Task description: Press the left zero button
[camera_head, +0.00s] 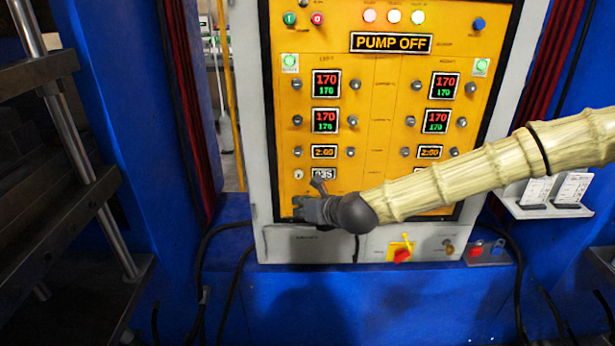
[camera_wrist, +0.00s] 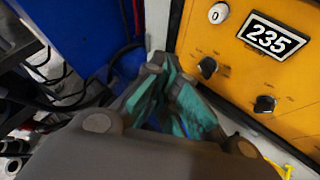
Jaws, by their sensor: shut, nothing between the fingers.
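The left zero button (camera_head: 298,174) is a small round white button on the left side of the yellow control panel (camera_head: 379,110). It sits just left of the left counter display (camera_head: 323,174). In the wrist view the zero button (camera_wrist: 218,13) shows its "0" at the top, beside the display reading 235 (camera_wrist: 272,39). My gripper (camera_head: 301,206) is dark and stands in front of the lower left of the panel, below the button. In the wrist view my gripper (camera_wrist: 168,72) is shut and empty, with teal finger pads, left of and below the button. I cannot tell whether the fingertips touch the panel.
Several knobs and displays fill the panel around the button, with a PUMP OFF sign (camera_head: 391,43) above. A black knob (camera_wrist: 264,104) lies below the counter. A red switch (camera_head: 401,255) is on the lower ledge. Blue press columns (camera_head: 130,100) flank the cabinet.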

